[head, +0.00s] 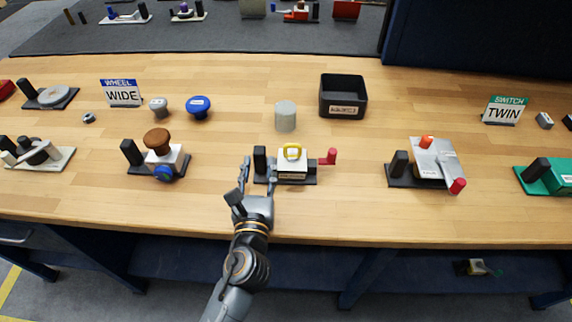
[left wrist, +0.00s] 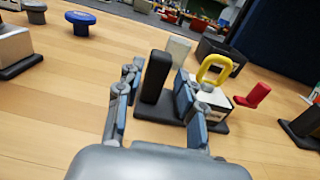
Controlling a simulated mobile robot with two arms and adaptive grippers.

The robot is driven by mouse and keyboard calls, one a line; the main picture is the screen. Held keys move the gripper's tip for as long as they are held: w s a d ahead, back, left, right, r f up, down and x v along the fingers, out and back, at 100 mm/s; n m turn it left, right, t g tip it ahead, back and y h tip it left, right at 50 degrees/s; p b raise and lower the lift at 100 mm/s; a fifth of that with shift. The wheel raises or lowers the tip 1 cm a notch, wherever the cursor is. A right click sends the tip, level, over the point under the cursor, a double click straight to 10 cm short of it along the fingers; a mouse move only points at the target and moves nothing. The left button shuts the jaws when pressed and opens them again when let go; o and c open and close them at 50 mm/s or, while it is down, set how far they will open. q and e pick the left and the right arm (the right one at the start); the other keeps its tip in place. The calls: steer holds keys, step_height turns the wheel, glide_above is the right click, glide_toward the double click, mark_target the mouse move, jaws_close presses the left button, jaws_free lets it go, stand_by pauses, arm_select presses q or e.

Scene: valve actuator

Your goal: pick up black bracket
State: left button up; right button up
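A black bracket, seen as an upright black post (head: 260,155) on a flat black base, stands near the front edge of the table, left of centre. The base carries a white box (head: 291,170) with a yellow loop handle (head: 292,152) and a red knob (head: 331,157) at its right. My left gripper (head: 258,168) is at the post. In the left wrist view the gripper (left wrist: 155,98) is open, with a finger on either side of the post (left wrist: 157,75). Space shows between the post and the left finger; contact at the right finger is unclear. My right gripper is out of view.
A grey cylinder (head: 285,115) and an open black bin (head: 343,97) stand behind the bracket. A brown-knobbed device (head: 158,150) stands to the left, and a silver plate device (head: 433,160) to the right. The wood (head: 235,140) around the bracket is mostly clear.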

mark_target(259, 160)
arm_select(q)
steer(key=w, duration=0.4)
steer(key=shift+w+a+f, duration=0.15)
steer(key=shift+f, duration=0.1)
jaws_close()
steer(key=shift+r, duration=0.15)
